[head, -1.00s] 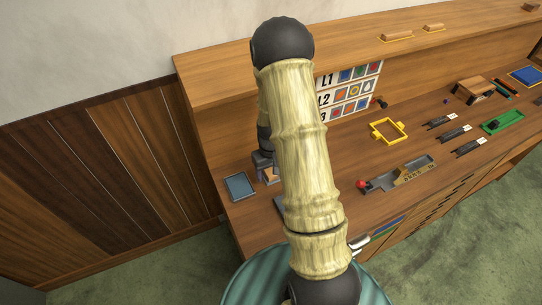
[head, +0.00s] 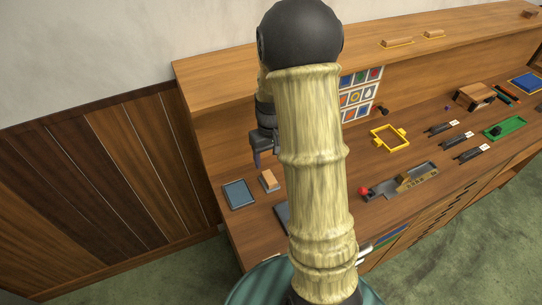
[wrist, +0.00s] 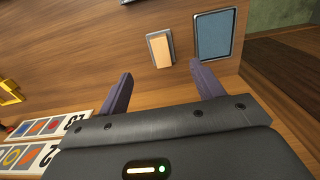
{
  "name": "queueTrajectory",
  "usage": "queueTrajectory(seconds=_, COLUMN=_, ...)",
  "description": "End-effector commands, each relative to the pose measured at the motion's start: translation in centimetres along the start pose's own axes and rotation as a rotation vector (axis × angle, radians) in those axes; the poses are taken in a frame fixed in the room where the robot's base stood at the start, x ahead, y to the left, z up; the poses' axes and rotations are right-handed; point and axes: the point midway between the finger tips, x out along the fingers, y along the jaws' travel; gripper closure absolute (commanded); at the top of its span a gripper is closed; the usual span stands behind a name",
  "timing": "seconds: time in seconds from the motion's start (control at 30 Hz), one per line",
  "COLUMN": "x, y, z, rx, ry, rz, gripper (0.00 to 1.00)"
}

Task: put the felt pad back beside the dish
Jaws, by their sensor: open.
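The felt pad (head: 269,181), a small tan block with a pale edge, lies on the wooden bench just right of the dish (head: 239,194), a shallow blue-grey tray with a dark rim. A narrow strip of bench separates them. In the wrist view the pad (wrist: 160,50) lies left of the dish (wrist: 213,36). My gripper (head: 262,160) is above the bench behind the pad, partly hidden by my arm in the head view. In the wrist view its two fingers (wrist: 160,80) are spread apart with nothing between them, and the pad lies beyond the tips.
A picture board (head: 359,95) stands at the back of the bench. A yellow frame (head: 389,138) and a grey tray with a red knob (head: 400,183) lie to the right. My arm covers the middle. Bare wood surrounds the pad and dish.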

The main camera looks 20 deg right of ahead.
Motion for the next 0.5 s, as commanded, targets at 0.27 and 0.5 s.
queueTrajectory(seconds=0.27, x=0.0, y=0.0, z=0.0, rx=0.0, ry=0.0, rz=0.0, gripper=0.33)
queueTrajectory(seconds=0.5, x=-0.9, y=-1.1, z=0.8, rx=-0.001, ry=0.02, rz=0.002, gripper=0.33)
